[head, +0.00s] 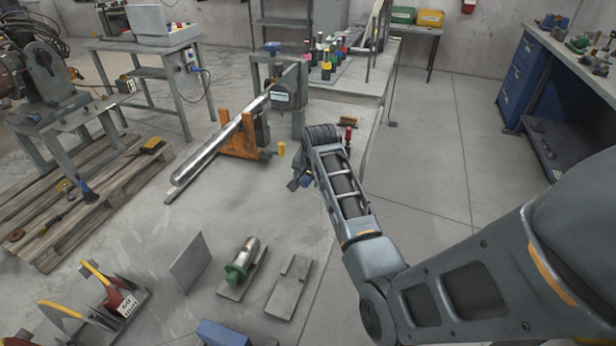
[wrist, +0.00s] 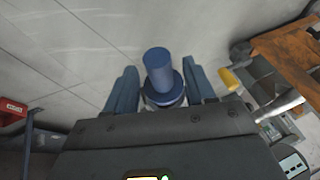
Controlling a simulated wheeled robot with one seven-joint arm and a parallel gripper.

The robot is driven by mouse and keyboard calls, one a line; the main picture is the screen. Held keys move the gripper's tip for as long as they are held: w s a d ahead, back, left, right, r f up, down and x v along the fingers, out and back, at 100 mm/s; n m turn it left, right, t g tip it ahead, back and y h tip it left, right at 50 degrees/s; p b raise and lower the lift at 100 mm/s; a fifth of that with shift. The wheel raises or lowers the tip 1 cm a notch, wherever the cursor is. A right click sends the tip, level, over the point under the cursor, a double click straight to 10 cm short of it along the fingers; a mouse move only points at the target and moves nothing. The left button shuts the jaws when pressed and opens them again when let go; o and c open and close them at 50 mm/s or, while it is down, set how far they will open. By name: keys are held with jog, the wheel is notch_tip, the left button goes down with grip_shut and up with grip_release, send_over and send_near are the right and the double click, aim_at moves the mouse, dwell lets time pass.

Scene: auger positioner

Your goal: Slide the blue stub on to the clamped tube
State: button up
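The blue stub (wrist: 158,72) is a short cylinder with a wider collar, seen in the wrist view between my gripper's two blue-grey fingers (wrist: 162,92). The fingers close in on its collar from both sides, and its free end points away from the palm. In the head view my gripper (head: 303,180) hangs over the floor right of the orange support, and the arm mostly hides the stub. The long shiny tube (head: 215,145) lies aslant in the head view, apart from my gripper. Its upper end is at the grey clamp stand (head: 297,110).
An orange support (head: 240,143) carries the tube, and a small yellow cylinder (head: 281,148) stands beside it. A bench (head: 345,85) with bottles is behind. A green-collared stub (head: 236,273) and flat plates (head: 289,287) are in front. Floor to the right is clear.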

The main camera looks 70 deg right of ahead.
jog(key=shift+a+f, duration=0.1)
jog(key=shift+f, duration=0.1)
jog(key=v, duration=0.8)
